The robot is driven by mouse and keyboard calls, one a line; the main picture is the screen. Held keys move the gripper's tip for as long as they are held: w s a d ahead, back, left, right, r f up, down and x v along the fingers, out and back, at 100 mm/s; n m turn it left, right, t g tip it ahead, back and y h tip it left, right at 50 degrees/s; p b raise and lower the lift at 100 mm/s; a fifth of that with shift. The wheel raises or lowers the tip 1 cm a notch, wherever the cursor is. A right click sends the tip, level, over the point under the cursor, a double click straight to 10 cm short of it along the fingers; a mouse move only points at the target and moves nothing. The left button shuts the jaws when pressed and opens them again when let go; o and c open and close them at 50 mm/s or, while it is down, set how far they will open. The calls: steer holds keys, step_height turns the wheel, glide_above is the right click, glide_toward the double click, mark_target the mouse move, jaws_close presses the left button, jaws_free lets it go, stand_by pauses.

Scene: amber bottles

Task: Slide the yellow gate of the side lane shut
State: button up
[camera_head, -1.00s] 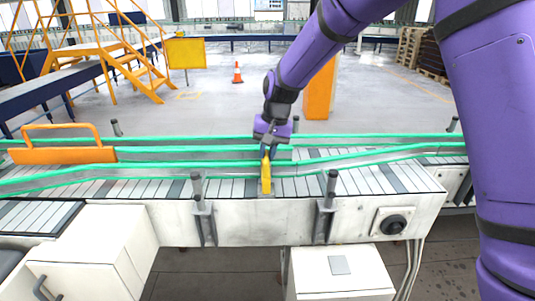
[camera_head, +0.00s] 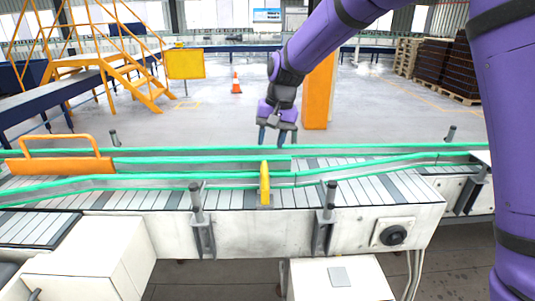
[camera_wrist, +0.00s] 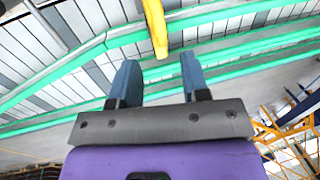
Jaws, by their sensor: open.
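The yellow gate (camera_head: 265,184) stands upright at the front green rail of the conveyor, between two dark posts. In the wrist view the gate (camera_wrist: 156,28) runs down from the top edge, and its end lies just beyond the gap between my fingers. My gripper (camera_head: 272,139) is open and empty, raised above and behind the gate, pointing down. Its two blue-grey fingers also show in the wrist view (camera_wrist: 159,64), apart from the gate. I cannot tell from these views how fully the gate closes the side lane.
Green guide rails (camera_head: 220,161) run along the slatted conveyor (camera_head: 345,197). An orange plate with a handle (camera_head: 60,164) sits across the rails at left. Dark posts (camera_head: 196,195) rise along the front side. Open floor lies behind, with an orange column (camera_head: 318,95) and a cone (camera_head: 236,83).

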steer(key=shift+d+r, duration=0.2)
steer(key=shift+r, duration=0.75)
steer(key=shift+d+r, duration=0.2)
steer(key=shift+r, duration=0.75)
steer(key=s+d+r+t, duration=0.3)
steer(key=s+d+r, duration=0.7)
steer(key=s+d, duration=0.45)
steer(key=s+d+f+t+h, duration=0.1)
steer(key=s+d, duration=0.4)
steer(key=s, duration=0.4)
steer(key=s+d+f+t+h, duration=0.1)
steer(key=s+d, duration=0.3)
steer(key=s, duration=0.6)
steer(key=shift+d+f, duration=0.25)
steer(key=shift+d, duration=0.1)
steer(key=shift+w, duration=0.1)
